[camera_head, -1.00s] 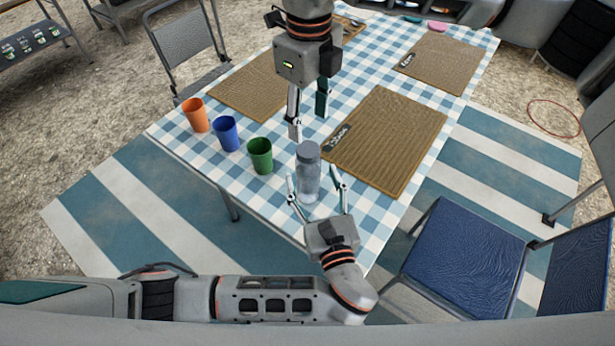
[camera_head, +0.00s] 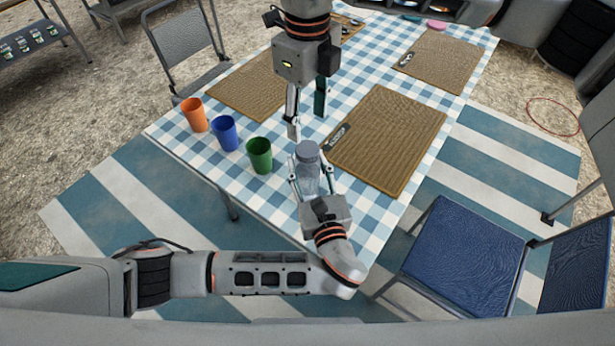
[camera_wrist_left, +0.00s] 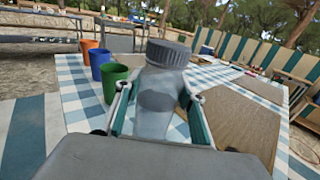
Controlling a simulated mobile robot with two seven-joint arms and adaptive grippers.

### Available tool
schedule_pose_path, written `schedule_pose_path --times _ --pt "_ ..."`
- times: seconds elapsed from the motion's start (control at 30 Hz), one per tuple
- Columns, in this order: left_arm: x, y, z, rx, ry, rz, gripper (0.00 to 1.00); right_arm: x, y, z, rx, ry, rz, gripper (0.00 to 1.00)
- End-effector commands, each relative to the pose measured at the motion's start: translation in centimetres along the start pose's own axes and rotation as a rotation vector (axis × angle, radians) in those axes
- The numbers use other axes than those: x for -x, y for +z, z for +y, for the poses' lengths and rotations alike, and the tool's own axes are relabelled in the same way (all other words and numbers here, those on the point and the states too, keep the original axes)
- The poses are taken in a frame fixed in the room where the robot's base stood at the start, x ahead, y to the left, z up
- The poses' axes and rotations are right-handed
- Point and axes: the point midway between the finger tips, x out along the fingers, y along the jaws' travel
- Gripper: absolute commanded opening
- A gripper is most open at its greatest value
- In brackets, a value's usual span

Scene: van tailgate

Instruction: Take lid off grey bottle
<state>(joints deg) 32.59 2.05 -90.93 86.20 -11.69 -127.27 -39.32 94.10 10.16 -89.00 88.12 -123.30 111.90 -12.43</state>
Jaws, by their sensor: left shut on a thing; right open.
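The grey bottle (camera_head: 308,181) stands upright near the front edge of the checked table, with its ribbed grey lid (camera_head: 307,150) on top. My left gripper (camera_head: 311,171) is shut around the bottle's body, one finger on each side. In the left wrist view the bottle (camera_wrist_left: 155,100) is between the two fingers, and the lid (camera_wrist_left: 168,53) sits above them, clear of the fingers. My right gripper (camera_head: 306,118) is open and empty, pointing down just behind and above the lid, fingers apart. No contact between it and the lid shows.
Green (camera_head: 259,155), blue (camera_head: 225,133) and orange (camera_head: 194,115) cups stand in a row left of the bottle. A brown placemat (camera_head: 390,140) lies to its right. A blue chair (camera_head: 465,255) is at the table's right front.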

Motion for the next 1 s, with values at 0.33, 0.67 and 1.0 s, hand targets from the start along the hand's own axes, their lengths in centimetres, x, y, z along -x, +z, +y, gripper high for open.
schedule_pose_path --times 0.33,0.67,1.0 --pt "0.00 0.01 0.00 0.000 0.000 0.000 0.00 -0.03 0.03 0.05 -0.314 0.000 0.000 0.48" --pt "0.01 0.01 0.00 -0.001 0.000 0.000 0.00 -0.02 0.04 0.06 -0.944 -0.001 0.000 0.48" --pt "0.01 0.02 0.00 -0.001 0.000 0.000 0.00 -0.01 0.02 0.07 -1.595 -0.001 0.000 0.48"
